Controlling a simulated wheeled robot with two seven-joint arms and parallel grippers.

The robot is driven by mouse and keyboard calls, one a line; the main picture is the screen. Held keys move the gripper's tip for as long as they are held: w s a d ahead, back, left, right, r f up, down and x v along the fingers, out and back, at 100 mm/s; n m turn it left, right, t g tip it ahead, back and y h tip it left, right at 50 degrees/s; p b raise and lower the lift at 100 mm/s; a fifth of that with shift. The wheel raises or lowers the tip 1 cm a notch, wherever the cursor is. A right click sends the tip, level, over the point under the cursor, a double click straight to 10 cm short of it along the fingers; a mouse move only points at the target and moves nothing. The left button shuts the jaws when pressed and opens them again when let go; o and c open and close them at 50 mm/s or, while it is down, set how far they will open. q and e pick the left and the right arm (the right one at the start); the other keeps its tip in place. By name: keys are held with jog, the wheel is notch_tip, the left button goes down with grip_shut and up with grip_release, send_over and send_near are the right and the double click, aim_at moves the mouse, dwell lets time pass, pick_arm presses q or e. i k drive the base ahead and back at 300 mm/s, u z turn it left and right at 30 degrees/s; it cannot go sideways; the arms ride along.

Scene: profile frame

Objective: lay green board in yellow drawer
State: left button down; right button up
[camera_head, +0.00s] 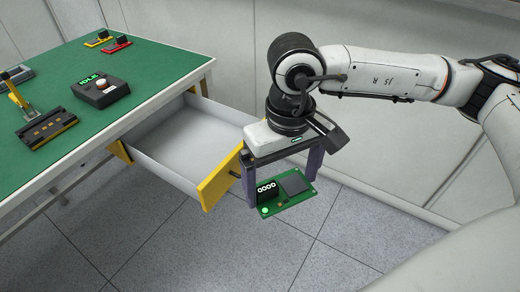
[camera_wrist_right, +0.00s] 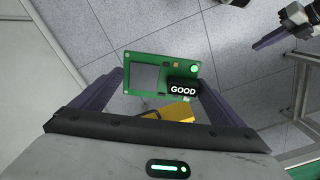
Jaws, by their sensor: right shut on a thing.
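The green board (camera_head: 285,194) carries a dark square part, a black block reading "GOOD" and a lit green dot. My right gripper (camera_head: 281,181) is shut on the board, which hangs over the floor just right of the drawer front, outside the drawer. In the right wrist view the board (camera_wrist_right: 147,74) sits between the purple fingers. The yellow drawer (camera_head: 217,181) is pulled out from under the table, and its visible grey inside is empty. Part of its yellow front (camera_wrist_right: 176,115) shows in the right wrist view. A purple finger of my left gripper (camera_wrist_right: 272,38) shows there too; its opening is unclear.
The green-topped table (camera_head: 150,62) holds a black box with a knob (camera_head: 100,90), a dark fixture with a yellow lever (camera_head: 45,128), and small red and yellow items (camera_head: 116,46) at the back. A grey wall stands behind. Open floor (camera_head: 330,240) lies in front of the drawer.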

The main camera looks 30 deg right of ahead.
aim_at(206, 152)
jog(key=z, duration=0.7)
jog(key=i, duration=1)
jog(key=u, duration=0.7)
jog(key=i, duration=0.3)
jog(key=u, duration=0.35)
